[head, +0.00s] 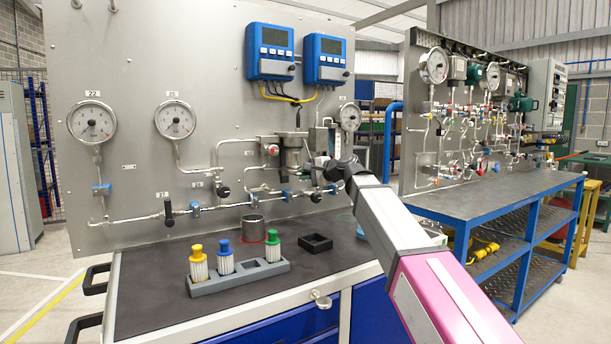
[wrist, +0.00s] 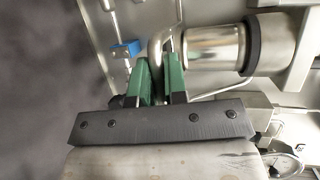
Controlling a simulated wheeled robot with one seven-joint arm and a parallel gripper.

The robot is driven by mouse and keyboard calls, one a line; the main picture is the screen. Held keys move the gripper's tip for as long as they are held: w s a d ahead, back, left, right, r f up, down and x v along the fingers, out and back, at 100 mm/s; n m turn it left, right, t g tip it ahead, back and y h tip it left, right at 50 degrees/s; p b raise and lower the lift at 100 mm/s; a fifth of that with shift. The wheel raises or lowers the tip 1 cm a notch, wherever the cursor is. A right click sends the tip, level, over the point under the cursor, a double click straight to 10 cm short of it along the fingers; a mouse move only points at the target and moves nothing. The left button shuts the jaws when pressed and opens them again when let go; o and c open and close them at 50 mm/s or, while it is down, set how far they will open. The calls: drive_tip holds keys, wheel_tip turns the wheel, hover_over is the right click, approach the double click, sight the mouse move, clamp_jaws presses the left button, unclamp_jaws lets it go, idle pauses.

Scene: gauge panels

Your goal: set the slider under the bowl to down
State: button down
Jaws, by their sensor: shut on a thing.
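The metal bowl (head: 291,158) hangs on the grey panel in the head view, below a grey filter head. In the wrist view a shiny metal cylinder (wrist: 212,46) with a dark collar, which looks like this bowl, lies sideways at upper right. My gripper (wrist: 160,62) has its green fingers close together just off the cylinder's plain end. A small silver piece (wrist: 155,48) shows between the fingertips; it looks like the slider, but most of it is hidden. In the head view my gripper (head: 332,168) is at the panel right of the bowl, largely hidden by my arm.
Pipes with blue clamps (head: 287,195) and black knobs run below the bowl. A small gauge (head: 350,117) is close above my gripper. On the bench, a grey rack (head: 240,279) holds several coloured-cap cartridges, near a metal cup (head: 253,228) and a black square tray (head: 315,243).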

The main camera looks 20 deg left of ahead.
drive_tip(key=shift+s+f, duration=0.1)
drive_tip(key=shift+f, duration=2.65)
drive_tip(key=c, duration=1.2)
unclamp_jaws()
drive_tip(key=shift+f, duration=0.1)
drive_tip(key=v, duration=1)
drive_tip(key=shift+s+d, duration=0.1)
drive_tip(key=shift+d, duration=0.3)
